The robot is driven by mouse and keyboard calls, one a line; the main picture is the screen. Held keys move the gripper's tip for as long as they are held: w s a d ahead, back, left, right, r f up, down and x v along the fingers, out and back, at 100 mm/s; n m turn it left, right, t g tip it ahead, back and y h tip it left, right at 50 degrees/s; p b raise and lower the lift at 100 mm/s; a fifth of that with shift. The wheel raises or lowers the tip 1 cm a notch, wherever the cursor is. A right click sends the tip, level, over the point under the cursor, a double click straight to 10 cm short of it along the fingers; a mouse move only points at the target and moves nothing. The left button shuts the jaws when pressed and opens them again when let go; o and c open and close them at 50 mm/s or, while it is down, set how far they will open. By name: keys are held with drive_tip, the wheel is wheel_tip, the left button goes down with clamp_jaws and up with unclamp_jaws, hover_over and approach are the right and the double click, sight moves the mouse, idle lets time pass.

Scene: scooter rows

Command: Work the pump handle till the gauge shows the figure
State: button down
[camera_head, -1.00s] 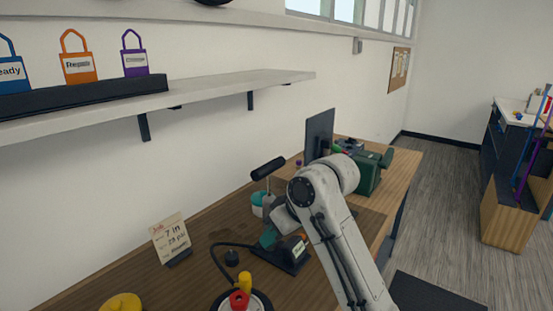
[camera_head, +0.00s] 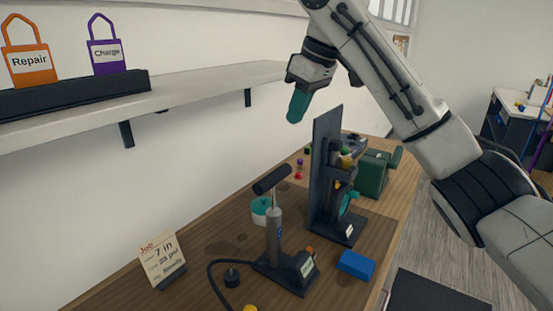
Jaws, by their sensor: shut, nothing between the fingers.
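The pump (camera_head: 274,235) stands upright on the wooden bench, with a dark base and a silver shaft. Its black T-shaped handle (camera_head: 272,180) is at the top, with a short length of rod showing. A black hose (camera_head: 213,283) runs from the base to the left and forward. A job card (camera_head: 161,258) leans at the left and reads "7 in" and what looks like "23 psi". I cannot read a gauge figure. My gripper (camera_head: 297,112) is in the air above and behind the pump, apart from the handle. Its green fingers are shut and empty.
A dark upright panel with a stand (camera_head: 327,180) is just right of the pump. A blue block (camera_head: 356,265), a teal-and-white round container (camera_head: 261,207) and a green machine (camera_head: 372,173) are on the bench. A shelf (camera_head: 190,86) with tags runs along the wall.

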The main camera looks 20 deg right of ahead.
sight(274, 173)
idle(0.3)
drive_tip(key=x, duration=0.7)
drive_tip(key=p+x, duration=0.1)
drive_tip(key=x, duration=0.6)
drive_tip(key=shift+s+d, duration=0.15)
drive_tip(key=shift+s, duration=0.1)
